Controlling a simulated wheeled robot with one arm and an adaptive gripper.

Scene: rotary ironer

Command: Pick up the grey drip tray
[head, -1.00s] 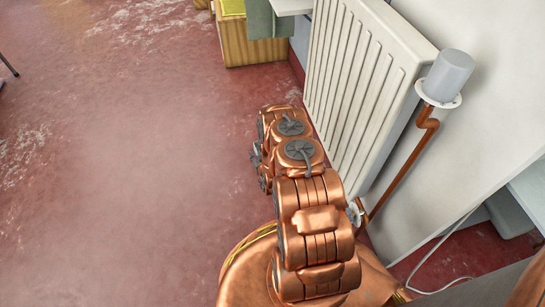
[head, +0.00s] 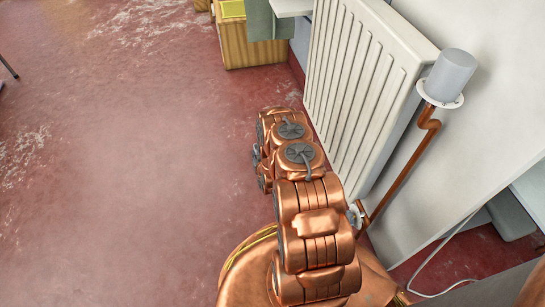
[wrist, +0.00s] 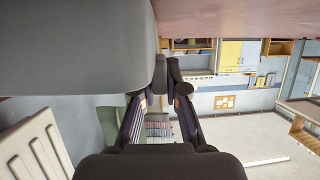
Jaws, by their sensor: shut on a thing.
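A large smooth grey body, which I take as the drip tray (wrist: 75,50), fills the upper left of the wrist view, very close to the camera. My gripper (wrist: 167,84) shows there with its two dark fingers drawn together at the tips, beside the right edge of the grey body. The jaws are shut on its edge; the exact contact is hard to see. In the head view my bent copper arm hides the gripper, and no tray can be made out there.
A white radiator (head: 365,85) stands close to the right of my arm, with a copper pipe (head: 400,170) and a grey cylinder (head: 450,73) beside it. A wooden crate (head: 250,50) is at the back. The red floor (head: 130,170) to the left is open.

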